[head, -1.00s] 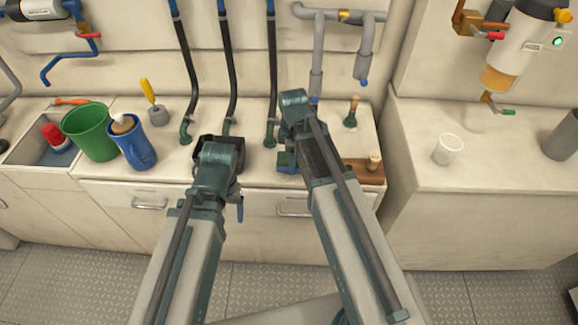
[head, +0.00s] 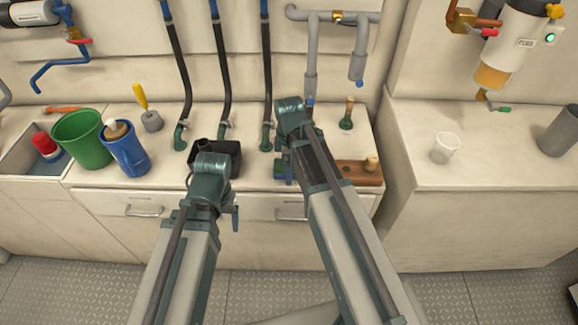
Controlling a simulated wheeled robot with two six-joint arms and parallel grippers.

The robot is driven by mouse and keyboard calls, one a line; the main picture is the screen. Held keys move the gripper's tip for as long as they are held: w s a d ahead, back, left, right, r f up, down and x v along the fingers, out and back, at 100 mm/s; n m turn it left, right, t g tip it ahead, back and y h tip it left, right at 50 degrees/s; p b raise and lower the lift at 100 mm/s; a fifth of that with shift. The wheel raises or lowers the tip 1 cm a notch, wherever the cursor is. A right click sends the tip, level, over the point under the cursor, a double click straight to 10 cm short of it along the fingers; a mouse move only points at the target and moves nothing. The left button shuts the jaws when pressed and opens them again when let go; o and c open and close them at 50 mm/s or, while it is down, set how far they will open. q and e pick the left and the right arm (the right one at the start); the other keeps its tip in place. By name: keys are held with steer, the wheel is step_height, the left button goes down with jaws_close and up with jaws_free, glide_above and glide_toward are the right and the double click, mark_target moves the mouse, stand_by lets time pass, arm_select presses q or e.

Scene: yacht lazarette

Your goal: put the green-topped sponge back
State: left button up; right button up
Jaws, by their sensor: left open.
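I cannot make out the green-topped sponge for sure. A small green and blue shape (head: 283,168) shows at the counter's front edge, partly behind my right arm; I cannot tell whether it is the sponge or part of my wrist. My left gripper (head: 236,217) is mostly hidden by its own arm, in front of the drawers below a black open box (head: 229,150). It is open, and I see nothing in it.
A green bucket (head: 82,140) and a blue jug (head: 124,152) stand at the left beside the sink (head: 20,160). A yellow-handled tool (head: 141,98), dark hoses and a small bottle (head: 347,115) are behind. A white cup (head: 445,148) stands on the right counter, which is mostly clear.

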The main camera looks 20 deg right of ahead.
step_height(320, 180, up, 12)
steer(key=p, duration=1.2)
step_height(320, 180, down, 12)
steer(key=b, duration=1.2)
steer(key=shift+r, duration=0.1)
